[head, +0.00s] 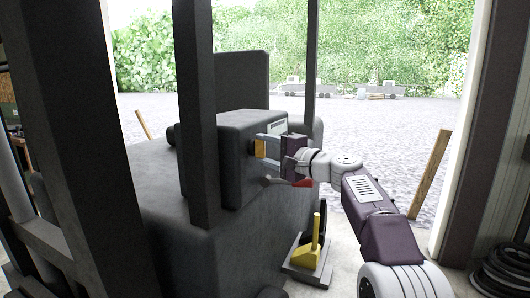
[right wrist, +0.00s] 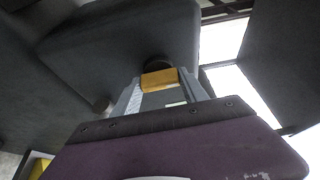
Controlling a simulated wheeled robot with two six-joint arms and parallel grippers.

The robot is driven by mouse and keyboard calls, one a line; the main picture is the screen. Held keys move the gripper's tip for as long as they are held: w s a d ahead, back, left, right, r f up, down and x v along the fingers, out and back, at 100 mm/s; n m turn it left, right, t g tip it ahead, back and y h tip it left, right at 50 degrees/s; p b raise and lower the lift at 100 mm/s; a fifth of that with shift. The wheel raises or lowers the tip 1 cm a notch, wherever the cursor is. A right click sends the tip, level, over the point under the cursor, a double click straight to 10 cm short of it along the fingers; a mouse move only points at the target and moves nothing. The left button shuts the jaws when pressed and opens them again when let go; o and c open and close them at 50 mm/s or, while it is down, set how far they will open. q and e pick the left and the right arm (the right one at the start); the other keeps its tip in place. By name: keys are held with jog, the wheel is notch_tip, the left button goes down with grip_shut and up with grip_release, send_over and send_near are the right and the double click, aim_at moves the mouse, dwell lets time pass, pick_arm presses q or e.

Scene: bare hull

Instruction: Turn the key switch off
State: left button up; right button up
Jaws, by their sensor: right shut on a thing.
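The key switch is a yellow block-shaped key (head: 260,147) on the near face of a dark grey console (head: 236,122). In the right wrist view the yellow key (right wrist: 159,79) sits in front of a dark round collar on the console. My right gripper (head: 266,147) reaches in from the right. In the right wrist view its two grey fingers (right wrist: 161,82) lie on either side of the yellow key, shut on it. The gripper body hides part of the console face. My left gripper is not in view.
A red-tipped lever (head: 302,182) is just below my right gripper. A yellow pedal-like part (head: 308,250) stands on a plate low down. Dark upright posts (head: 197,110) stand close at the left of the console. Gravel ground lies open behind.

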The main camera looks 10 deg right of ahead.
jog(key=shift+f, duration=0.1)
jog(key=o, duration=1.4)
jog(key=shift+a, duration=0.1)
jog(key=shift+s+d, duration=0.2)
jog(key=shift+s, duration=0.05)
jog(key=b+v, duration=0.2)
jog(key=v, duration=0.6)
jog(key=shift+s+d, duration=0.15)
jog(key=shift+s, duration=0.1)
